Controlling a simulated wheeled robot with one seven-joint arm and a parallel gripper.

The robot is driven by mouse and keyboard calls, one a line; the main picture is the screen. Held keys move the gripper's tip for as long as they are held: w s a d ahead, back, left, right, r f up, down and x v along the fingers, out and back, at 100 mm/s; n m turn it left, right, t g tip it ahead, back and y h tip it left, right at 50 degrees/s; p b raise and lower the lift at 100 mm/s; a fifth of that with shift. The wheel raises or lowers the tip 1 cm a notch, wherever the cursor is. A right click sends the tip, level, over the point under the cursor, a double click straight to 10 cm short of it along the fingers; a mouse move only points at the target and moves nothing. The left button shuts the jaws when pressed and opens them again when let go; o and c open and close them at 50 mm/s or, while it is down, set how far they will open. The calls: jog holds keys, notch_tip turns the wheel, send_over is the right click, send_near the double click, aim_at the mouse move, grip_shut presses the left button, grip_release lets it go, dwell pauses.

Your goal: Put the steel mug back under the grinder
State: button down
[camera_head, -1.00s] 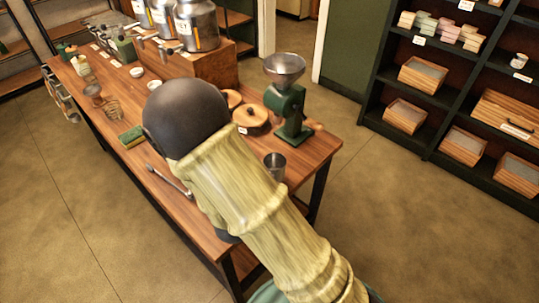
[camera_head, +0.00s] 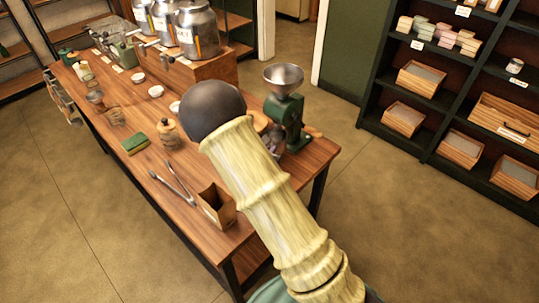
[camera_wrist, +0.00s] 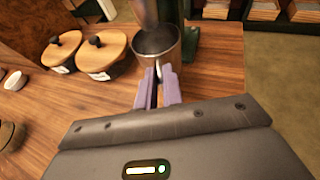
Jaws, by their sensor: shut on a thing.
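The green grinder (camera_head: 287,115) with a steel hopper (camera_head: 284,77) stands at the right end of the wooden table. In the wrist view the steel mug (camera_wrist: 163,48) is upright beside the grinder's green body (camera_wrist: 190,45). The grinder's dark spout (camera_wrist: 146,12) overlaps the mug's mouth from this angle. My gripper (camera_wrist: 158,78) has its purple fingers shut on the mug's near side, at the handle. Whether the mug's bottom touches a surface is hidden. In the head view my arm covers most of the mug and gripper.
Two round wooden-lidded pots (camera_wrist: 100,52) stand left of the mug. A wooden box (camera_head: 217,206), tongs (camera_head: 172,188), a green sponge (camera_head: 134,144) and a small jar (camera_head: 168,133) lie nearer the front. Steel urns (camera_head: 197,30) stand behind. The table's right edge is close to the grinder.

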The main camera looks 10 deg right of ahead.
jog(key=shift+w+d+f+p, duration=0.1)
jog(key=shift+w+f+p, duration=0.1)
jog(key=shift+f, duration=0.7)
jog(key=shift+w+f+p, duration=0.2)
jog(key=shift+f, duration=0.65)
jog(key=shift+f, duration=0.15)
jog(key=c, duration=1.5)
grip_release()
jog(key=shift+c, duration=0.2)
jog(key=shift+d, duration=0.1)
